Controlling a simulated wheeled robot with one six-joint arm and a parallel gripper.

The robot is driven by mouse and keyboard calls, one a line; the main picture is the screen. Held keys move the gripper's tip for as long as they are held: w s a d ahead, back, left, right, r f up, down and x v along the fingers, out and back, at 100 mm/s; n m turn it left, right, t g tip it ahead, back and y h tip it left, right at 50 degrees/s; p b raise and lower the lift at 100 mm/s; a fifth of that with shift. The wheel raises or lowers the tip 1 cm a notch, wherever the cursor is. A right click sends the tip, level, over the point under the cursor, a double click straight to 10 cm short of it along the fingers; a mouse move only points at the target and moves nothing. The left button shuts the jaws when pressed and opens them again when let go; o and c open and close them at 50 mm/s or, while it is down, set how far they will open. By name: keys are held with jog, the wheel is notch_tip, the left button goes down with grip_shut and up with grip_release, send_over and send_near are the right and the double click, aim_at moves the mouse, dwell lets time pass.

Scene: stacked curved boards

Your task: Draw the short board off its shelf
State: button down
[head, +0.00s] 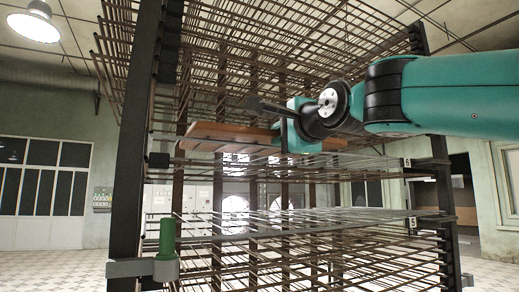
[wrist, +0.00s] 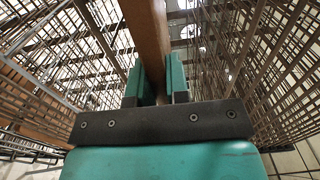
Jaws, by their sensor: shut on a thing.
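A brown board (head: 225,136) lies nearly level among the wire shelves of the tall rack in the head view, at the upper middle. My teal gripper (head: 285,134) reaches in from the right and is shut on this board. The board's middle is partly hidden behind the gripper. In the wrist view, the board (wrist: 147,35) runs from between my gripper's two teal fingers (wrist: 157,82) up to the top edge. From the head view I cannot tell whether the board rests on the wires or is lifted clear.
Dark rack posts (head: 138,160) stand at left and right, with wire shelves close above and below. A green handle (head: 167,238) sits on the left post's bracket. Another brown piece (wrist: 30,85) lies at left in the wrist view. Number tags (head: 407,162) mark shelf edges.

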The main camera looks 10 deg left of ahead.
jog(key=b+v, duration=0.3)
jog(key=v, duration=0.2)
dwell(0.5)
jog(key=shift+r+p, duration=0.4)
jog(key=shift+r, duration=0.2)
dwell(0.6)
jog(key=b+v, duration=0.6)
jog(key=v, duration=0.6)
dwell(0.5)
jog(key=shift+s+d, duration=0.1)
jog(key=shift+d, duration=0.05)
jog(key=b+v, duration=0.5)
jog(key=v, duration=0.4)
jog(key=shift+s, duration=0.2)
dwell(0.5)
